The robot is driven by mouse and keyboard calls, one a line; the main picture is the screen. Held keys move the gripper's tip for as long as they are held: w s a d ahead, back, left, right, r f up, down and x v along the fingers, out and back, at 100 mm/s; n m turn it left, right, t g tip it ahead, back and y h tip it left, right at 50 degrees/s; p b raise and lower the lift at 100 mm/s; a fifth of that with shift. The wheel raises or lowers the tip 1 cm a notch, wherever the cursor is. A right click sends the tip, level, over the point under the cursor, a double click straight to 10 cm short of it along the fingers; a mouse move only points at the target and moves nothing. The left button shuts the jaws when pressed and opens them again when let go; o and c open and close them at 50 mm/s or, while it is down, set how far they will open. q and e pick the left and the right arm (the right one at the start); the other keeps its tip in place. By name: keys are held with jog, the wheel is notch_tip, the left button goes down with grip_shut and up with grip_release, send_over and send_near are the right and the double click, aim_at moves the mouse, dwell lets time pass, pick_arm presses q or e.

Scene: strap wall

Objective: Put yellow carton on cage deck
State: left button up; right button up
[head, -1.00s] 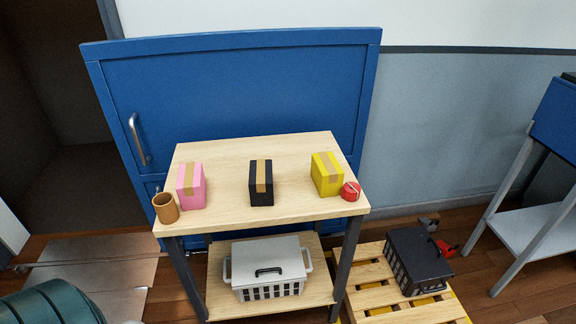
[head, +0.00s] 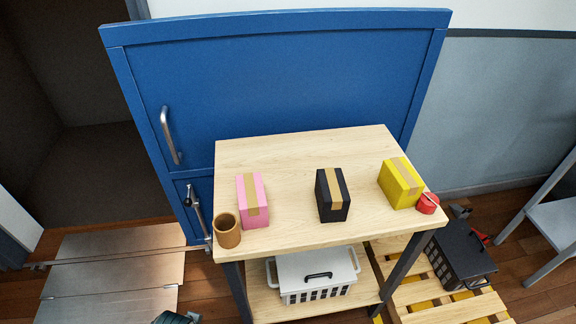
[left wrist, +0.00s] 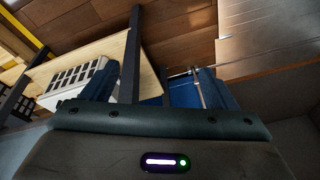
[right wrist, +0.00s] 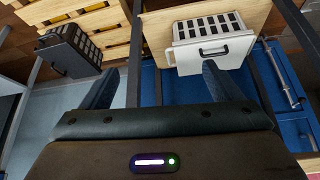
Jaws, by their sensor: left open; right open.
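The yellow carton (head: 401,184) with a tan tape strip stands upright on the right end of the light wooden table top (head: 290,165). A red tape roll (head: 428,203) is right beside it. A black carton (head: 332,195) and a pink carton (head: 252,200) stand left of it. I cannot tell which surface is the cage deck. My left gripper (left wrist: 158,88) is open and empty in the left wrist view, with floor and table legs beyond it. My right gripper (right wrist: 160,86) is open and empty in the right wrist view, below the table top's level in that picture.
A brown cup (head: 227,232) stands on the table's left front corner. A white basket (head: 316,275) sits on the lower shelf. A black crate (head: 463,254) rests on a wooden pallet (head: 455,308) at right. A blue cabinet (head: 290,85) stands behind; metal plates (head: 115,270) lie on the left floor.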

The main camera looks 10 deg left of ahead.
jog(key=w+a+r+n+t+y, duration=0.2)
jog(key=w+a+r+t+y, duration=0.1)
jog(key=w+r, duration=0.4)
pick_arm(q)
notch_tip(320, 180, down, 13)
jog(key=s+a, duration=0.1)
jog(key=s, duration=0.1)
pick_arm(e)
jog(key=t+y, duration=0.3)
jog(key=t, duration=0.5)
send_near(407, 176)
jog(key=x, duration=0.1)
jog(key=p+x, duration=0.1)
jog(key=x, duration=0.2)
jog(key=shift+w+a+f+p, duration=0.1)
jog(key=shift+w+f+p, duration=0.05)
jog(key=shift+f+p, duration=0.15)
jog(key=shift+f+p+x, duration=0.15)
jog(key=shift+p+x, duration=0.3)
jog(key=shift+x, duration=0.95)
jog(key=shift+f+p+x, duration=0.1)
jog(key=shift+p+x, duration=0.3)
jog(key=shift+x, duration=1)
pick_arm(q)
jog(key=s+a+f+g, duration=0.1)
jog(key=s+f, duration=1.3)
jog(key=f, duration=0.3)
jog(key=shift+a, duration=0.35)
pick_arm(e)
jog(key=c, duration=1.3)
